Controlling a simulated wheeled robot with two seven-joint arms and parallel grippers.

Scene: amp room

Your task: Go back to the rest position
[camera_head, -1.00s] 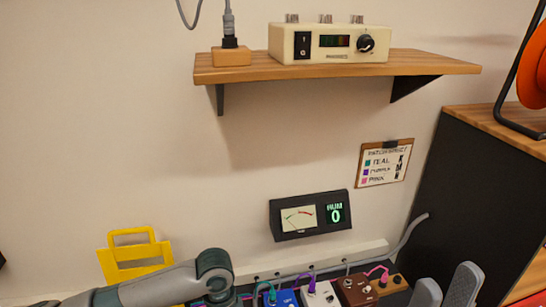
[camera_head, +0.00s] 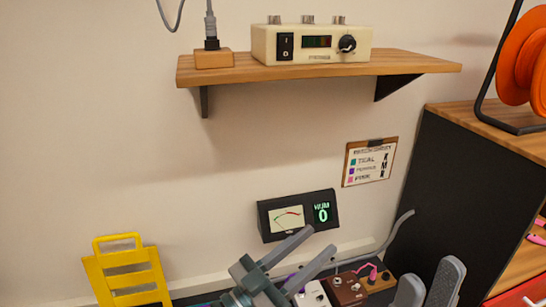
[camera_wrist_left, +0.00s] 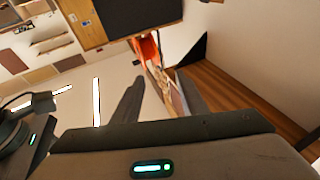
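My left gripper (camera_head: 300,256) is raised at the lower middle of the head view, in front of the meter box and the pedals. Its two grey fingers are apart with nothing between them. The left wrist view also shows its fingers (camera_wrist_left: 158,95) apart and empty. My right gripper (camera_head: 428,284) is at the lower right of the head view. Its two grey fingers point up, apart and empty, in front of the dark cabinet side. Its base is cut off by the frame edge.
A black meter box (camera_head: 298,214) reads 0. Pedals with plugged cables, including a brown pedal (camera_head: 347,291), sit below it, partly hidden. A yellow rack (camera_head: 126,275) is at the left. A wooden shelf (camera_head: 420,62) holds a cream amp (camera_head: 311,45). A cabinet (camera_head: 450,180) stands right.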

